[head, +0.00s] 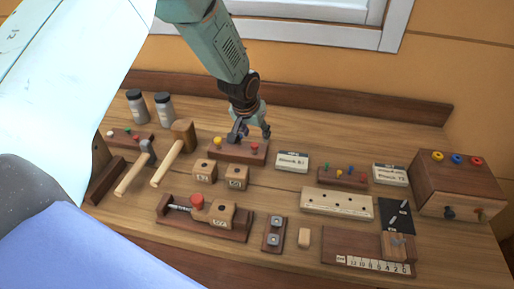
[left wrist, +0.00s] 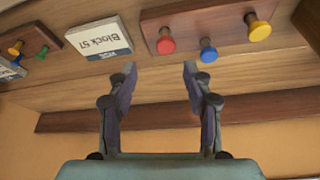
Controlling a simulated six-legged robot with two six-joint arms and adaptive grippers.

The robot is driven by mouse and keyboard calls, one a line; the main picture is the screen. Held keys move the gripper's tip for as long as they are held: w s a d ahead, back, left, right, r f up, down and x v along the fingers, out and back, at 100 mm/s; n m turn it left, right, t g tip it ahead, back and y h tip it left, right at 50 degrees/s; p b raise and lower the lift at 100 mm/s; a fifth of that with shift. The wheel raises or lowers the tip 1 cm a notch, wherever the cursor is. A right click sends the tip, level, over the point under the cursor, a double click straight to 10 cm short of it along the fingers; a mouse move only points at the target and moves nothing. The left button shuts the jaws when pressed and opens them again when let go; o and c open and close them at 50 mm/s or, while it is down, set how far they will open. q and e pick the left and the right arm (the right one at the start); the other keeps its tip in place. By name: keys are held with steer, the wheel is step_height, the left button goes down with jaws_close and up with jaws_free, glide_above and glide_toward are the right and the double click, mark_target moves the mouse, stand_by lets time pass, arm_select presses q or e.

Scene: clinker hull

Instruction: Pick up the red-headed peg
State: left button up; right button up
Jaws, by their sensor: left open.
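The red-headed peg (head: 255,147) stands in the right end of a wooden peg block (head: 236,155), with a yellow-headed peg (head: 217,141) at the other end. In the left wrist view the red peg (left wrist: 166,44) shows beside a blue-headed peg (left wrist: 208,51) and the yellow one. My left gripper (head: 251,136) is at the back edge of this block, hiding the blue peg in the head view. Its two fingers (left wrist: 160,72) are spread and empty in the left wrist view, the red peg appearing just beyond the gap between the tips. My right gripper is not in view.
A label card (head: 291,161) and another peg block (head: 342,177) lie to the right. Wooden cubes (head: 204,171) sit in front. A drawered box (head: 459,185) carries more coloured pegs. A wooden rail (head: 330,105) runs behind.

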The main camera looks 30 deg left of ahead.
mark_target(255, 144)
arm_select(q)
steer(key=shift+f, duration=0.75)
steer(key=f, duration=0.1)
steer(key=w+f, duration=0.1)
steer(key=f, duration=0.1)
steer(key=a+f, duration=0.1)
steer(key=shift+w+a+f, duration=0.1)
steer(key=shift+w+f, duration=0.05)
steer(key=shift+f, duration=0.2)
steer(key=shift+w+f, duration=0.1)
steer(key=shift+f, duration=0.1)
steer(key=shift+d+r, duration=0.15)
steer(key=shift+d, duration=0.1)
steer(key=shift+a, duration=0.15)
steer(key=c, duration=0.6)
steer(key=shift+c, duration=1.1)
